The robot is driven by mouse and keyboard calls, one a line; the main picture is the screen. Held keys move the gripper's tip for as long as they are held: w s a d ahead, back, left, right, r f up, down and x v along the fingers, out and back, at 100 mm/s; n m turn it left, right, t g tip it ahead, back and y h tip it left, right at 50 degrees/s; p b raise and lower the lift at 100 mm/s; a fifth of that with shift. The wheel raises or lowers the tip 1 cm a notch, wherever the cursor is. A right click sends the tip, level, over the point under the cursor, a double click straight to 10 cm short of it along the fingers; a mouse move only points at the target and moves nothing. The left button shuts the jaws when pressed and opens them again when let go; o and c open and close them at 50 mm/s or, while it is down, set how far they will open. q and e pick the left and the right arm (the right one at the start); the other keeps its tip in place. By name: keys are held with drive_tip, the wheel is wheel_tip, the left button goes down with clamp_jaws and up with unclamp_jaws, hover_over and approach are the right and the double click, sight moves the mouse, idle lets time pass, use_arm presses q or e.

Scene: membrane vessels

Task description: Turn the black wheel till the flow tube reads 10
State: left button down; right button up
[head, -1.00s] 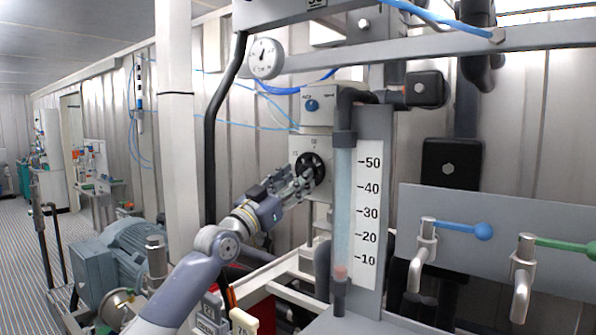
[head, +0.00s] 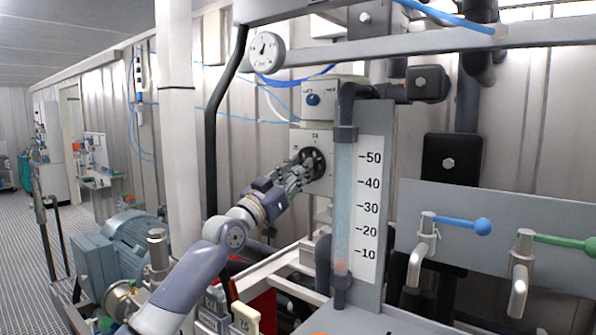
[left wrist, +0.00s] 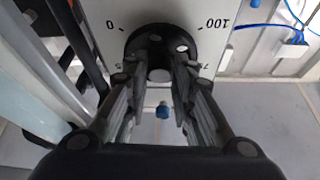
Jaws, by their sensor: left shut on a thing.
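The black wheel (head: 319,156) is on a pale panel behind and left of the flow tube. In the left wrist view the wheel (left wrist: 146,42) lies straight ahead, with 0 and 100 marks on the panel around it. My left gripper (head: 304,170) reaches it from the lower left, its fingers shut on the wheel and hiding part of it. The clear flow tube (head: 343,205) stands upright beside a white scale (head: 368,210) marked 10 to 50. A pinkish float (head: 341,267) sits low in the tube, slightly below the 10 mark. My right gripper is out of view.
A small blue knob (head: 313,99) is above the wheel. A round gauge (head: 266,52) hangs upper left, near a black hose (head: 212,140). Blue (head: 483,226) and green (head: 560,240) valve levers are at the right. A motor (head: 130,240) stands lower left.

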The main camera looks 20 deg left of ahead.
use_arm(q)
drive_tip(key=shift+s+d+n+t+y+p, duration=0.15)
drive_tip(key=shift+n+y+p, duration=0.55)
drive_tip(key=shift+n+p, duration=0.7)
drive_tip(key=shift+w+n+t+y+p, duration=0.15)
drive_tip(key=shift+n+y+p, duration=0.55)
drive_tip(key=shift+n+p, duration=0.75)
drive_tip(key=shift+s+d+n+t+y+p, duration=0.15)
drive_tip(key=shift+n+y+p, duration=0.55)
drive_tip(key=shift+n+p, duration=0.7)
drive_tip(key=shift+a, duration=0.1)
drive_tip(key=c, duration=1.3)
unclamp_jaws()
drive_tip(key=shift+c, duration=0.2)
drive_tip(key=v, duration=1.2)
drive_tip(key=shift+f, duration=0.1)
